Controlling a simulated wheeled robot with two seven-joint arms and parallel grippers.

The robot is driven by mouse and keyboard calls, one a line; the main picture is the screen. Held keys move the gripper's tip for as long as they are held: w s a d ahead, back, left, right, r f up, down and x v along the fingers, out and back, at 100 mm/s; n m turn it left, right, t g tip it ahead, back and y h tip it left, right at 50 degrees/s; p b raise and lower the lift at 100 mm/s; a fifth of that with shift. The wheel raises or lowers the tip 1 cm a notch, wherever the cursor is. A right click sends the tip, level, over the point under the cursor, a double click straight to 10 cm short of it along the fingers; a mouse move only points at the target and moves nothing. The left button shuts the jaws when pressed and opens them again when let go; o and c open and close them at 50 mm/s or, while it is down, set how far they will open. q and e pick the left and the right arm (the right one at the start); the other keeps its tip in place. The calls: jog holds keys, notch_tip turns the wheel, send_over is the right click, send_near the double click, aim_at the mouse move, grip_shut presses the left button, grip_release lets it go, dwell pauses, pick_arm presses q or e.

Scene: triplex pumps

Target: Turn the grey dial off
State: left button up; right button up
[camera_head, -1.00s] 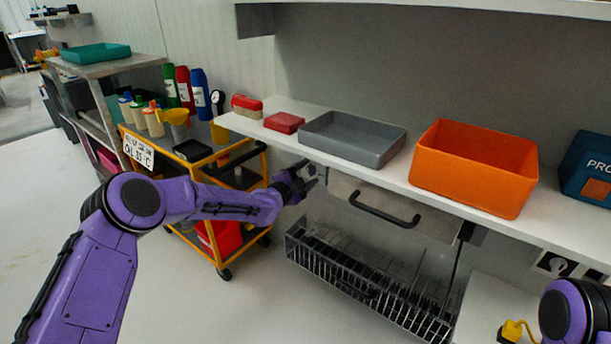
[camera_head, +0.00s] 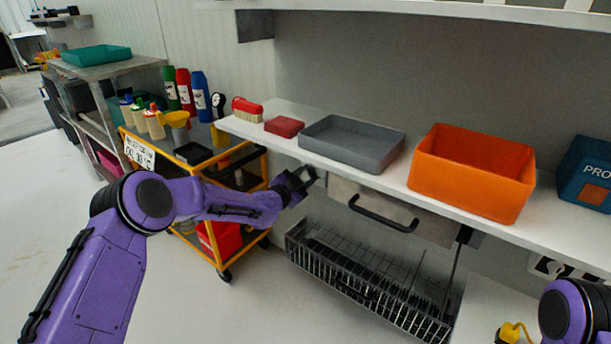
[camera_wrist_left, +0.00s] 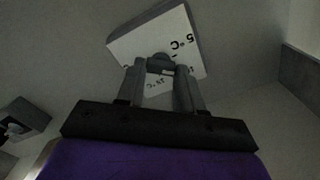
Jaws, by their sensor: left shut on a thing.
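The grey dial (camera_wrist_left: 161,62) shows in the left wrist view as a dark round knob in front of a white plate (camera_wrist_left: 185,35) with temperature marks such as "5 °C". My left gripper (camera_wrist_left: 162,78) is shut on the dial, one finger on each side of it. In the head view my left gripper (camera_head: 306,178) is under the left end of the white shelf, beside the panel with the black handle. The dial is hidden there by the gripper and the shelf. My right gripper is out of the head view; only part of my right arm shows at the lower right.
The white shelf (camera_head: 392,184) above the gripper carries a grey tray (camera_head: 350,150), an orange bin (camera_head: 465,180) and a red box (camera_head: 284,126). A wire dish rack (camera_head: 350,275) lies below. A yellow cart (camera_head: 215,262) stands at the left, close to my left arm.

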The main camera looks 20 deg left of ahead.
pick_arm(q)
jog(key=n+p, duration=0.1)
jog(key=n, duration=0.6)
jog(key=shift+a+r+p, duration=0.1)
jog(key=shift+a+p, duration=0.05)
jog(key=shift+p, duration=0.25)
jog(key=n, duration=0.4)
jog(key=shift+w+p, duration=0.1)
jog(key=shift+p, duration=0.25)
jog(key=shift+a+n, duration=0.1)
jog(key=shift+n, duration=1.4)
jog(key=o, duration=1)
jog(key=shift+o, duration=0.2)
jog(key=shift+p, duration=0.3)
jog(key=p+v, duration=0.2)
jog(key=v, duration=0.8)
jog(key=shift+s+p, duration=0.25)
jog(key=shift+p, duration=0.05)
